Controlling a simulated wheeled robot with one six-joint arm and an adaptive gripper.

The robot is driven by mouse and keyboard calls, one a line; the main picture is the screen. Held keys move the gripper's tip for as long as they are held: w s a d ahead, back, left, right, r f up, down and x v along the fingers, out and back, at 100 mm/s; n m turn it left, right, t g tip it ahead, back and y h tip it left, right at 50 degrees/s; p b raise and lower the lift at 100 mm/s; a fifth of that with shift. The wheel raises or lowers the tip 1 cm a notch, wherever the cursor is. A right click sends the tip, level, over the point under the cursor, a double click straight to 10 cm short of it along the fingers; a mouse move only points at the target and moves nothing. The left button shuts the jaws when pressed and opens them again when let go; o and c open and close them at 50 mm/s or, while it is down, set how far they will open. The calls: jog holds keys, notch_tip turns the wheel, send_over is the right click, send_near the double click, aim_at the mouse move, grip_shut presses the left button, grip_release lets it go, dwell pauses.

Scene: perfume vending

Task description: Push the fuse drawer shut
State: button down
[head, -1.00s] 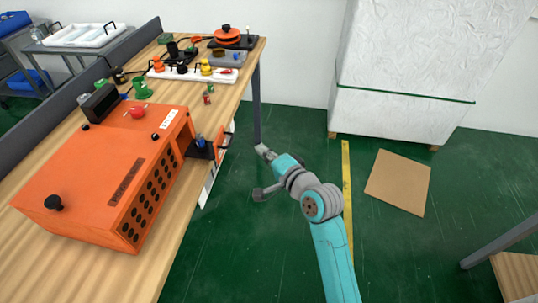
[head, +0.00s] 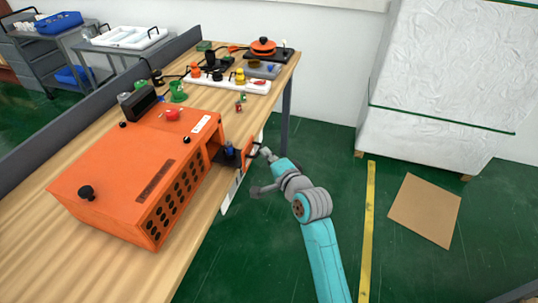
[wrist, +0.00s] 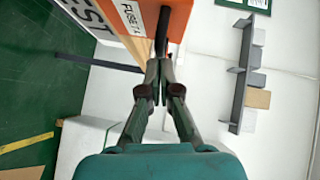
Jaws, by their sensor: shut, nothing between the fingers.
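The orange machine box (head: 125,185) stands on the wooden bench. Its fuse drawer is open at the right end, with an orange front panel (head: 248,148) and a dark tray (head: 229,158) showing between panel and box. A blue item stands in the tray. In the wrist view the orange front (wrist: 178,20) carries a white label reading FUSE, and a dark handle (wrist: 163,30) sticks out. My gripper (head: 264,152) is shut and empty, its tips right at the drawer front. In the wrist view the tips (wrist: 158,62) meet the handle's near end; whether they touch is unclear.
The wooden bench (head: 190,258) has its edge just below the drawer. A power strip (head: 215,80) and an orange-topped device (head: 263,46) stand farther back. A wrapped white block (head: 440,90) and a cardboard sheet (head: 425,209) are to the right.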

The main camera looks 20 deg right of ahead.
aim_at(231, 144)
jog(key=w+a, duration=0.2)
jog(key=a, duration=0.1)
jog(key=w+a, duration=0.2)
jog(key=a, duration=0.1)
jog(key=w+a, duration=0.2)
jog(key=a, duration=0.1)
jog(key=shift+w, duration=0.25)
jog(key=shift+w+a+r, duration=0.1)
jog(key=shift+w+a, duration=0.05)
jog(key=shift+a, duration=0.2)
